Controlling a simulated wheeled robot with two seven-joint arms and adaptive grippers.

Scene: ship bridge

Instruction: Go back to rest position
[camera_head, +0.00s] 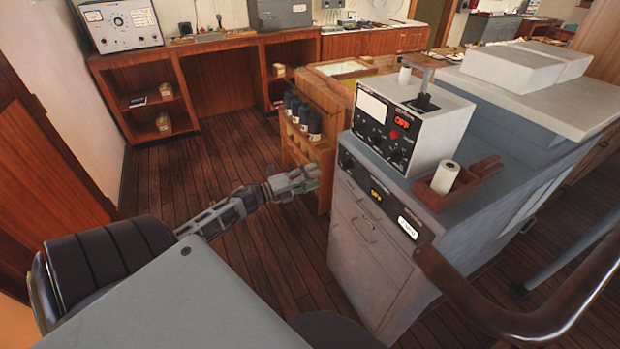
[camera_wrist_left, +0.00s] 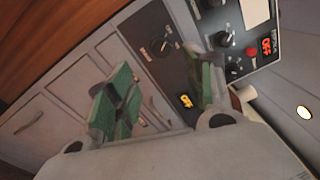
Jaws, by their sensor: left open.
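My left gripper (camera_head: 305,180) reaches in from the left in the head view, above the wooden floor and short of the grey console. In the left wrist view its two green-padded fingers (camera_wrist_left: 160,92) stand apart with nothing between them. The grey console (camera_head: 345,245), with drawers and a black control strip, lies beyond the fingers. My right gripper does not show in either view.
A control box (camera_head: 437,125) with knobs and a red OFF display stands on the console. A white roll (camera_head: 445,177) sits in a wooden holder beside it. A wooden rack (camera_head: 298,140) holds several dark bottles. A brown handrail (camera_head: 500,318) crosses the lower right. The floor (camera_head: 215,130) at left is clear.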

